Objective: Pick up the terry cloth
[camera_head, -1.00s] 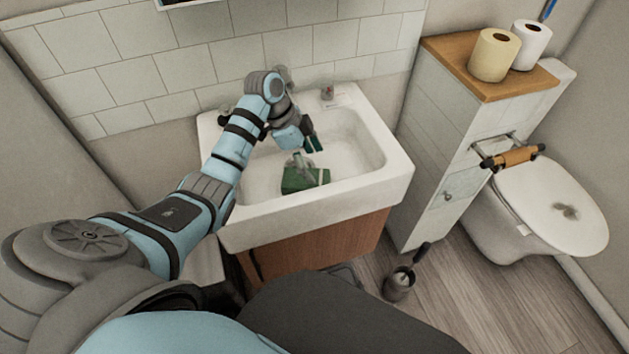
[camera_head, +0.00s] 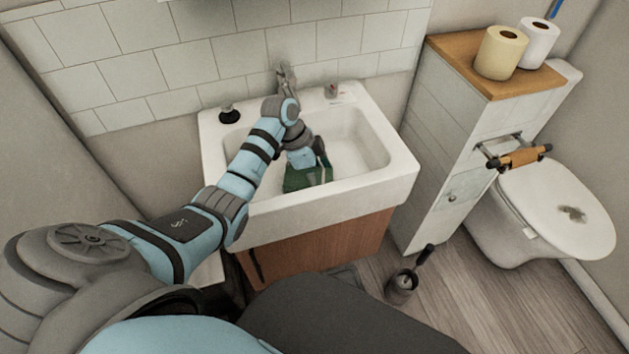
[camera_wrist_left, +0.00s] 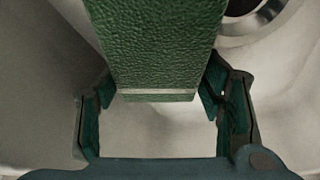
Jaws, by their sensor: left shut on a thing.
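The terry cloth (camera_head: 305,181) is a green, block-like folded piece with a rough surface, in the basin of the white sink (camera_head: 275,217). In the left wrist view the cloth (camera_wrist_left: 155,45) fills the top middle, with a pale strip along its near edge. My left gripper (camera_head: 310,166) reaches down into the basin over the cloth and hides part of it. In the wrist view its green-padded fingers (camera_wrist_left: 160,84) stand on both sides of the cloth, shut on it. I cannot tell whether the cloth touches the basin floor. My right gripper is not in view.
The basin walls surround my left gripper, and the tap (camera_head: 287,78) stands behind my arm. A dark object (camera_head: 229,114) sits on the sink's back left corner. To the right stand a cabinet with paper rolls (camera_head: 498,53), a toilet (camera_head: 552,205) and a brush holder (camera_head: 401,287).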

